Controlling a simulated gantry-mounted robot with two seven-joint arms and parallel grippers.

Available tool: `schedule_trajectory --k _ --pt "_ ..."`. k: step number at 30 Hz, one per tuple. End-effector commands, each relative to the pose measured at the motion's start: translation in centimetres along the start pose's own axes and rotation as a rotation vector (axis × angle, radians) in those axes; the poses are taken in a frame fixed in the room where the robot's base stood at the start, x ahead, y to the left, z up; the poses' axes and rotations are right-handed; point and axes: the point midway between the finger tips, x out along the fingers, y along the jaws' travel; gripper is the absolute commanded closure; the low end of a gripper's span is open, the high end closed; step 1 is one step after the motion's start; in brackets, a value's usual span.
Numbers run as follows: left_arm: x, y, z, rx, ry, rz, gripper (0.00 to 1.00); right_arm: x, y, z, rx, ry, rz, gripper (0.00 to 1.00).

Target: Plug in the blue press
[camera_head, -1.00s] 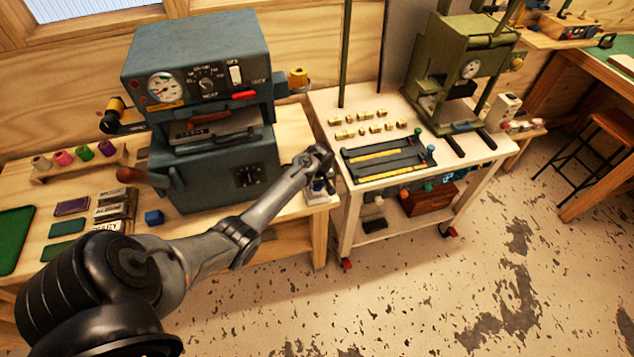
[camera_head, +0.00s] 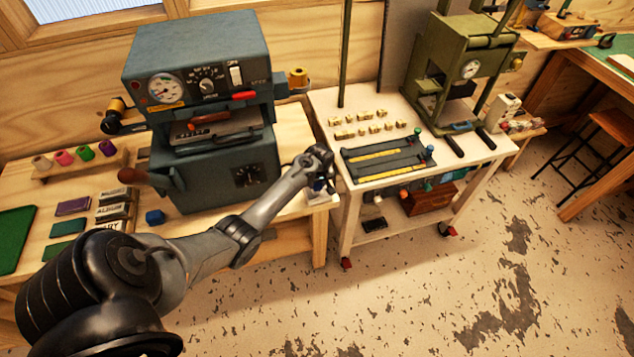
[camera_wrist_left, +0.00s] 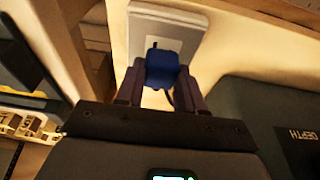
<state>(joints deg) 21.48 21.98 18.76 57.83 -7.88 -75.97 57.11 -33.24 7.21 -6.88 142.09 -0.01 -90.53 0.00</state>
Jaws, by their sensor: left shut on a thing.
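The blue press (camera_head: 200,60) stands on the wooden bench, with a dial, a knob and a white switch on its front. My left gripper (camera_head: 318,185) is at the bench's right end, beside the press. In the left wrist view my left gripper (camera_wrist_left: 158,85) is shut on a blue plug (camera_wrist_left: 160,68). The plug is in front of a white outlet plate (camera_wrist_left: 165,30), lined up with it. I cannot tell whether its prongs are in the outlet, since the plug's far face is hidden. A dark cord shows beside the right finger. My right gripper is not in view.
A white cart (camera_head: 400,150) with brass type and dark rails stands close right of the gripper. A green press (camera_head: 455,70) is on it. A blue block (camera_head: 154,217), label plates and thread spools lie on the bench. The floor in front is clear.

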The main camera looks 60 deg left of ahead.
Motion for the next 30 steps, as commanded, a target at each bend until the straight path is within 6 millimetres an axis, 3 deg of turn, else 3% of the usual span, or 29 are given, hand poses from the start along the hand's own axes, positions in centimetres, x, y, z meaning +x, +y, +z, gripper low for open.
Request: schedule_trajectory --k 30 --pt "0.33 0.02 0.08 0.0 0.0 0.0 0.99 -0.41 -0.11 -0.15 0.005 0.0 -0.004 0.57"
